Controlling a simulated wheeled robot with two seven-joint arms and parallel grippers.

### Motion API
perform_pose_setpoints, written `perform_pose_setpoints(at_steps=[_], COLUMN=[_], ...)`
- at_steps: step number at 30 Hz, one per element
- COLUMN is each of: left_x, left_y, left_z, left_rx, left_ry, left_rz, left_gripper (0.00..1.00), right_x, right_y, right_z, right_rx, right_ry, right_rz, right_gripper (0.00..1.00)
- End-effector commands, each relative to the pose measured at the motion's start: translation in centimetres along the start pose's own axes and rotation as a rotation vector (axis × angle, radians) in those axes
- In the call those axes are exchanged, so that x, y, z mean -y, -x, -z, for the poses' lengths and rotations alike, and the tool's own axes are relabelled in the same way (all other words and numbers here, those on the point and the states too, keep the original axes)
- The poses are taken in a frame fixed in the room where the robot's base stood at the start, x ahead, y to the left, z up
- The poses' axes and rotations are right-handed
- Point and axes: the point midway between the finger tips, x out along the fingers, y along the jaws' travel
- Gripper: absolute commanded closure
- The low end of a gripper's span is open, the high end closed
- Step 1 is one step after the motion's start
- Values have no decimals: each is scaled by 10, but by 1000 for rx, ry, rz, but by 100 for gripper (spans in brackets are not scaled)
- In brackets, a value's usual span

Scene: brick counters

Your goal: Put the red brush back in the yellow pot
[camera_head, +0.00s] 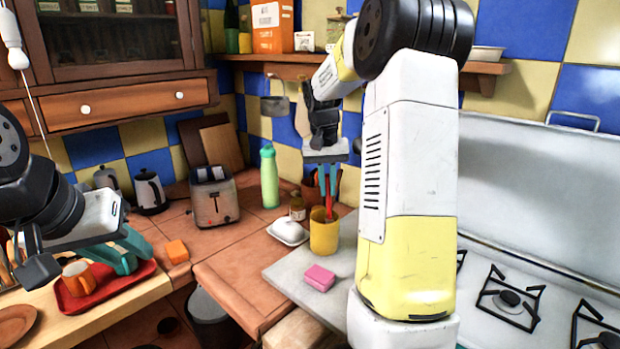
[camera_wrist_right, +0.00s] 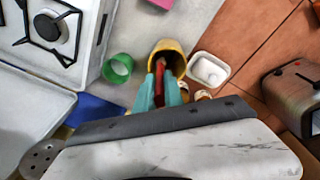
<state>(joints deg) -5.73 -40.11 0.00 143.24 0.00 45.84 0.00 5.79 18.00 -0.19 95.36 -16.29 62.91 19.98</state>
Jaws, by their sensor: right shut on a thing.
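The yellow pot (camera_head: 324,238) stands upright on the grey counter. It also shows in the right wrist view (camera_wrist_right: 162,47), its mouth just beyond the fingertips. My right gripper (camera_head: 328,180) points down above the pot, its teal fingers shut on the red brush (camera_head: 329,204). In the right wrist view the brush (camera_wrist_right: 160,82) lies between the fingers. Its lower end is at the pot's mouth; how far inside it reaches I cannot tell. My left gripper (camera_head: 124,252) is at the left, over the red tray (camera_head: 108,292); its teal fingers appear apart.
A pink sponge (camera_head: 319,278) lies in front of the pot. A white butter dish (camera_head: 288,232) and a small bottle (camera_head: 297,207) stand close beside it. A green cup (camera_wrist_right: 117,69) is near the pot in the wrist view. A toaster (camera_head: 214,197) stands further left.

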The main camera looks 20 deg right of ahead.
Motion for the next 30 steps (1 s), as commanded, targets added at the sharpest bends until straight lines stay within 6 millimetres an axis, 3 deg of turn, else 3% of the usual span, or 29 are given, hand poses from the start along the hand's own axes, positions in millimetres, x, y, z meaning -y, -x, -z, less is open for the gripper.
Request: perform_pose_setpoints(at_steps=[12, 26, 27, 30], left_x=[0, 0, 0, 0], left_y=[0, 0, 0, 0], left_z=[0, 0, 0, 0], left_rx=[0, 0, 0, 0], left_ry=[0, 0, 0, 0], left_rz=[0, 0, 0, 0], left_gripper=[64, 64, 64, 64], right_x=[2, 2, 2, 2], right_y=[-28, -33, -33, -33], right_z=[-2, -3, -3, -3], right_rx=[1, 0, 0, 0], right_ry=[0, 0, 0, 0], right_rz=[0, 0, 0, 0], right_gripper=[100, 100, 83, 64])
